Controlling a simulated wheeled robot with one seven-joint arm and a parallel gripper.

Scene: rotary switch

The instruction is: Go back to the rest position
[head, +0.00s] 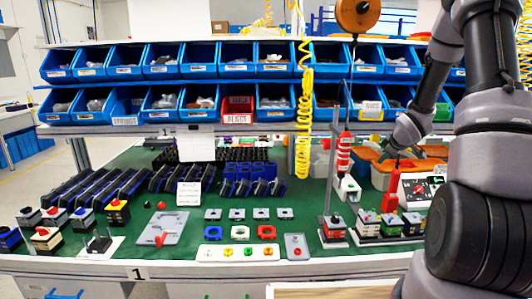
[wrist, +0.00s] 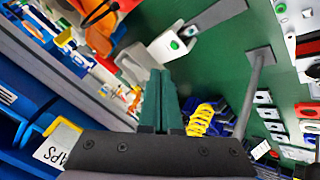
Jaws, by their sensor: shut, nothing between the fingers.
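My gripper (wrist: 160,82) is in the lower middle of the wrist view, its two dark green fingers pressed together with nothing between them. In the head view my arm comes down on the right, and the gripper end (head: 390,158) hangs above the right part of the bench, apart from the things on it. A white panel with a red and black dial (head: 418,189), which looks like the rotary switch, stands on the bench below and right of the gripper. My arm partly hides that side.
A green bench (head: 290,215) holds switch boxes, plates and buttons. Two rows of blue bins (head: 160,63) run behind it. A red hanging tool (head: 344,152), a yellow coiled hose (head: 304,130) and a grey post (head: 328,195) stand left of my gripper. Orange-lidded bins (head: 400,165) are close by.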

